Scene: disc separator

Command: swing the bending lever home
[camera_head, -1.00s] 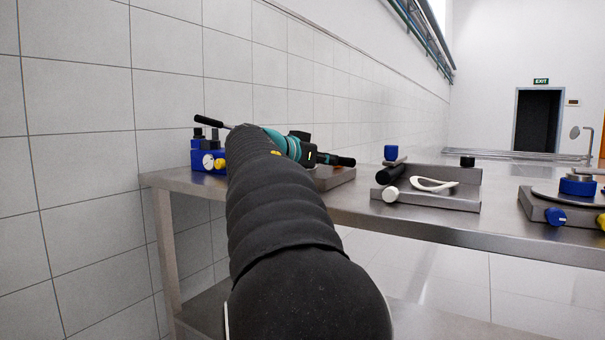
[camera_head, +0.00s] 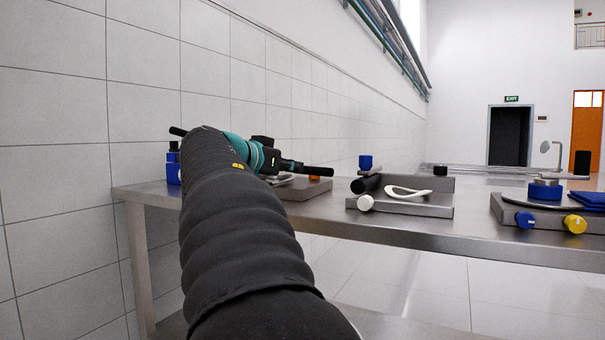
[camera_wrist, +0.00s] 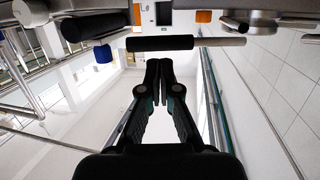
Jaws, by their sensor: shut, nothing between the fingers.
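My gripper (camera_wrist: 159,64) is shut and empty in the wrist view, with its fingertips together. Just past the tips in that picture lies a straight bar with a black grip (camera_wrist: 160,43) and a bare silver rod (camera_wrist: 218,42), probably the bending lever. It lies across the fingers' line, with a small gap in the picture; I cannot tell the gap in depth. In the head view, my arm hides much of the left end of the table. A dark bar (camera_head: 310,170) shows right of my wrist there; I cannot tell whether it is the lever or my fingers.
A steel table (camera_head: 400,232) runs along the tiled wall. A grey fixture (camera_head: 430,205) carries a black cylinder, a white knob and a white loop. Farther right is a fixture with a blue knob (camera_head: 525,219) and a yellow knob (camera_head: 575,224). Steel top between fixtures is clear.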

